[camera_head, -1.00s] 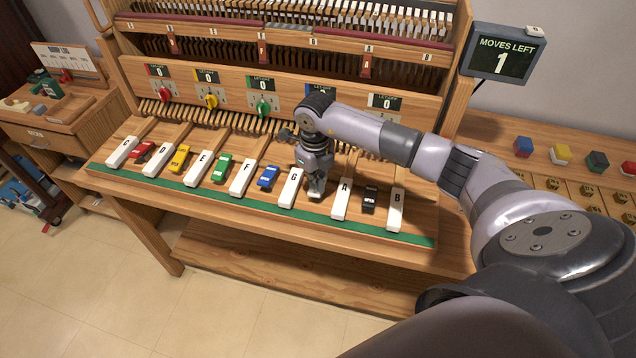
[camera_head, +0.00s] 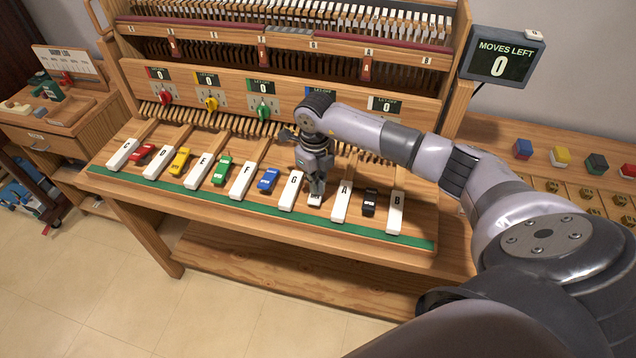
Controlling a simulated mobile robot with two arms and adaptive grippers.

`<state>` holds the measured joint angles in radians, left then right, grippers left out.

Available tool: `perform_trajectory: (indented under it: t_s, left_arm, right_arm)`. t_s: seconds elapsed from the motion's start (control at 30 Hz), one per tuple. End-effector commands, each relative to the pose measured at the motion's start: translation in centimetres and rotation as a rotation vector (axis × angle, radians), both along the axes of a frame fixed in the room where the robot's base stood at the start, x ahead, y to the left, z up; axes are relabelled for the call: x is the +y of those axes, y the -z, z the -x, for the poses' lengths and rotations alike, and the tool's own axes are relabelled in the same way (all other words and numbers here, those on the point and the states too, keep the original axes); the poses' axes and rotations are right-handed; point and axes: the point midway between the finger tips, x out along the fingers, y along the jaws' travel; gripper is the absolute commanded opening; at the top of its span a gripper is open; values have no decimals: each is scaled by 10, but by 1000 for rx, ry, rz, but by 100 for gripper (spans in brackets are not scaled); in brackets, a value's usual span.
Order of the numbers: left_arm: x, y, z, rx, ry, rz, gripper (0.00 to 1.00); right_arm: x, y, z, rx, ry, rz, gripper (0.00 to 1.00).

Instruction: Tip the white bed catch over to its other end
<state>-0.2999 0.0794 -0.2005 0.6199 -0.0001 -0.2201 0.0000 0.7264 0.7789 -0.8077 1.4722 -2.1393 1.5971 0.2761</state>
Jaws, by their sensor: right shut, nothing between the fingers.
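The white bed catch (camera_head: 315,200) is a small white block on the sloped wooden key bed, between the white G key (camera_head: 290,190) and the white A key (camera_head: 342,203). Its near end shows below my fingers; its far part is hidden behind my gripper. My right gripper (camera_head: 316,188) points down over it, shut with nothing held. Its fingertips are at or just above the catch; I cannot tell whether they touch. Which end of the catch is down is too small to tell. My left gripper is not in view.
Blue (camera_head: 268,179), green (camera_head: 222,171), yellow (camera_head: 180,161), red (camera_head: 143,152) and black (camera_head: 370,202) catches sit between other white keys. A green strip (camera_head: 200,189) edges the bed. A screen (camera_head: 501,60) reads MOVES LEFT 0. My right arm crosses over the bed's right side.

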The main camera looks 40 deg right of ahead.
Motion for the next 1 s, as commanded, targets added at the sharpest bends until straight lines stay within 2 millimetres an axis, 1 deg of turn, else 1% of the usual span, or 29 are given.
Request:
perform_trajectory:
  t_s: [0.03,0.6,1.0]
  left_arm:
    - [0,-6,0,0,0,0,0]
    - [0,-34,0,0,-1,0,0]
    - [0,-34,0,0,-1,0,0]
  right_arm:
    - [0,-8,0,0,0,1,0]
    - [0,-52,0,-1,-1,0,0]
    - [0,-54,0,1,0,-1,0]
